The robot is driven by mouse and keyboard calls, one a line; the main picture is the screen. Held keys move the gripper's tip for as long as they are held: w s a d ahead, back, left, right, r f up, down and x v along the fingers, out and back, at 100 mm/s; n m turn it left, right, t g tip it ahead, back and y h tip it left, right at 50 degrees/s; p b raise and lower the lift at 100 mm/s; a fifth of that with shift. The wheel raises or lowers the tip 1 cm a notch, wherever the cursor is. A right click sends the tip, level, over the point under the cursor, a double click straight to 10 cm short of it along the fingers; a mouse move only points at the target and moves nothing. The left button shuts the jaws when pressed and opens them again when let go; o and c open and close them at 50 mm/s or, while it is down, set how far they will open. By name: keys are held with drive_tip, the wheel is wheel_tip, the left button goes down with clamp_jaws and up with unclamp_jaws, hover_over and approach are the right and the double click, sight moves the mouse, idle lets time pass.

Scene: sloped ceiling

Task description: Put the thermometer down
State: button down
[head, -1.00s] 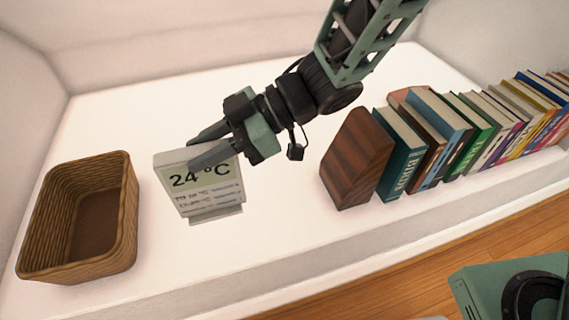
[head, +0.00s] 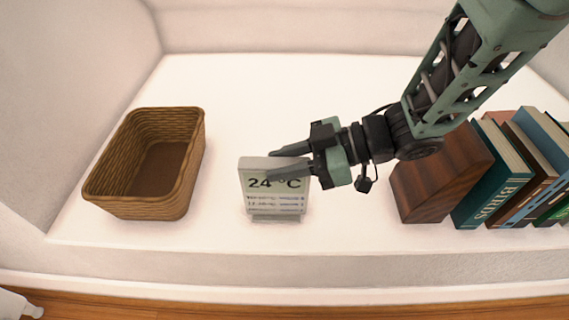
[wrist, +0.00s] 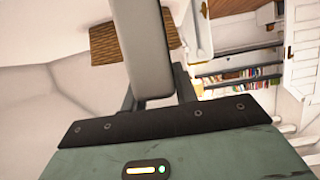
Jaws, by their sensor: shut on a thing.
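The thermometer (head: 274,204) is a small pale grey block with a "24 °C" display facing the camera, upright over the white ledge (head: 340,232) in the head view. My gripper (head: 286,162) reaches in from the right and is shut on its upper part, one finger in front of the display and one behind. In the wrist view the thermometer (wrist: 142,45) shows as a grey slab between the fingers. I cannot tell whether its base touches the ledge.
A wicker basket (head: 190,165) stands to the left of the thermometer, apart from it. A wooden bookend (head: 440,180) and a row of books (head: 490,190) stand to the right. The ledge between thermometer and bookend is clear, and its front edge is close below.

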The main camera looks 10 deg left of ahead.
drive_tip(key=c, duration=1.1)
unclamp_jaws()
drive_tip(key=shift+r, duration=0.15)
drive_tip(key=w+d+r+m+t+h+p, duration=0.2)
drive_tip(key=w+d+r+m+t+h, duration=0.2)
drive_tip(key=d, duration=0.4)
drive_tip(key=w+d+r+m+t+h+p, duration=0.25)
drive_tip(key=w+d+r+m+t, duration=0.2)
drive_tip(key=d, duration=0.35)
drive_tip(key=s+d+m+g+h, duration=0.1)
drive_tip(key=s+d+h, duration=0.1)
drive_tip(key=s, duration=0.4)
drive_tip(key=s+d+m+g+h, duration=0.2)
drive_tip(key=s+d, duration=0.1)
drive_tip(key=s, duration=0.3)
drive_tip(key=s+d+m+g+h, duration=0.1)
drive_tip(key=s+d+g+h, duration=0.1)
drive_tip(key=s, duration=0.5)
drive_tip(key=shift+s+d+m+g+b, duration=0.1)
drive_tip(key=shift+d+m+g+b, duration=0.05)
drive_tip(key=shift+m+g+b, duration=0.15)
